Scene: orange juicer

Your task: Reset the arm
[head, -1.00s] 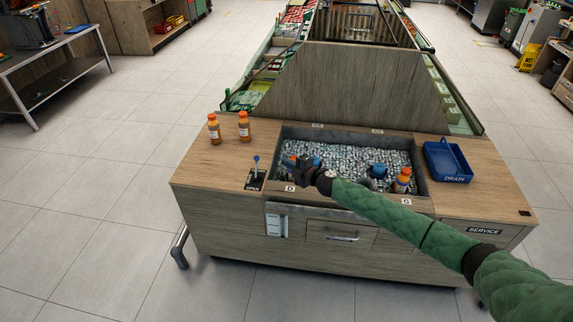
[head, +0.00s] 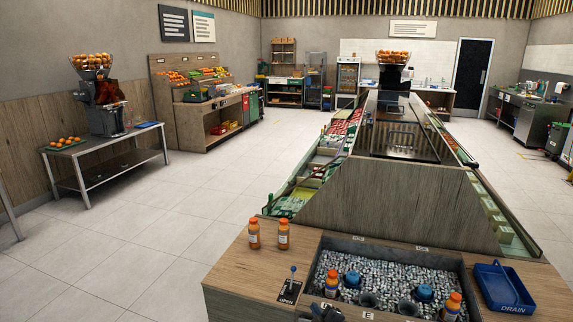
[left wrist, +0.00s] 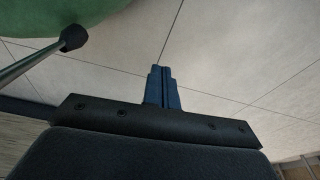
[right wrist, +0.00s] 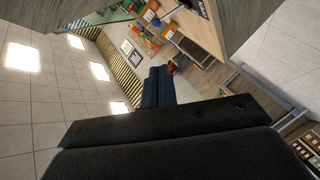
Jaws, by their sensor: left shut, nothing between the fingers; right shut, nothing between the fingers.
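My right gripper (head: 322,313) shows only as a dark shape at the bottom edge of the head view, by the near rim of the ice bin. In the right wrist view its fingers (right wrist: 158,85) are together with nothing between them. My left gripper is out of the head view. In the left wrist view its fingers (left wrist: 163,85) are shut and empty above the pale tiled floor.
The bin (head: 400,258) holds ice, blue round things and two orange-capped bottles (head: 331,284) (head: 452,306). Two more bottles (head: 254,234) (head: 283,234) stand on the wooden counter. A lever (head: 291,284) and a blue drain tray (head: 502,288) flank the bin.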

